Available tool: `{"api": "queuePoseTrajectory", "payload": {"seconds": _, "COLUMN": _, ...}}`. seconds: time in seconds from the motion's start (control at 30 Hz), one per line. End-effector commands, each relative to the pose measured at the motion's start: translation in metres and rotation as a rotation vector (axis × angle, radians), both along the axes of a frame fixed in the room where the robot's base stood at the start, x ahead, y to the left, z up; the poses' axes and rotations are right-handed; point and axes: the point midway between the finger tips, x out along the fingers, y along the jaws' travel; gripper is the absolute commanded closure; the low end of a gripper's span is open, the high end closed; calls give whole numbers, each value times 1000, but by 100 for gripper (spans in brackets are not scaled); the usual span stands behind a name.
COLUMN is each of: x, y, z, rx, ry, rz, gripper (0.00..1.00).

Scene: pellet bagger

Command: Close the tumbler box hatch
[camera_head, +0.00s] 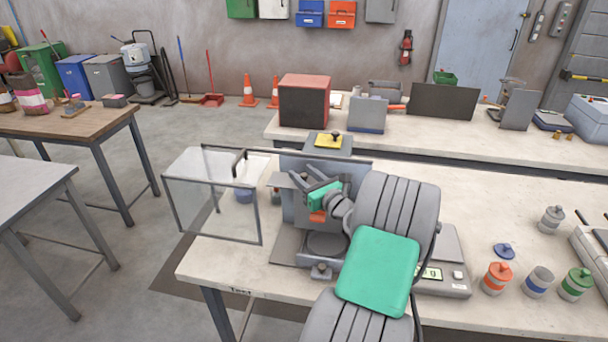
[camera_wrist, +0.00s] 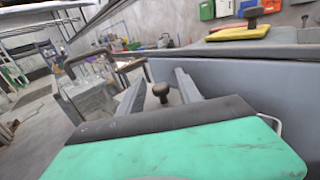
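A grey box-shaped machine (camera_head: 293,212) stands on the near bench. A clear framed panel (camera_head: 212,208), seemingly the hatch, stands out to its left beyond the bench edge, so it looks open. A dark bar handle (camera_head: 238,160) shows near the panel's top; a similar handle shows in the wrist view (camera_wrist: 88,58). My gripper (camera_head: 308,177) is in front of the machine, its fingers apart and empty. In the wrist view a dark knob (camera_wrist: 160,89) shows between the fingers (camera_wrist: 158,88), without clear contact. My arm hides part of the machine's right side.
A yellow plate with a knob (camera_head: 330,141) tops the machine. A scale (camera_head: 445,275) and several small jars (camera_head: 497,277) are on the bench to the right. A red-black box (camera_head: 304,100) is on the bench behind. Floor at left is free between tables.

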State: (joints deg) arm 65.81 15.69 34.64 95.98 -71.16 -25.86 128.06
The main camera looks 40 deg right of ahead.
Motion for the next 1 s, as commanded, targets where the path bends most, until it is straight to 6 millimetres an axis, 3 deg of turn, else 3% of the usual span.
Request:
{"api": "queuePoseTrajectory", "payload": {"seconds": 0.47, "x": 0, "y": 0, "z": 0, "rx": 0, "ry": 0, "rz": 0, "gripper": 99}}
{"api": "queuePoseTrajectory", "payload": {"seconds": 1.0, "x": 0, "y": 0, "z": 0, "rx": 0, "ry": 0, "rz": 1, "gripper": 100}}
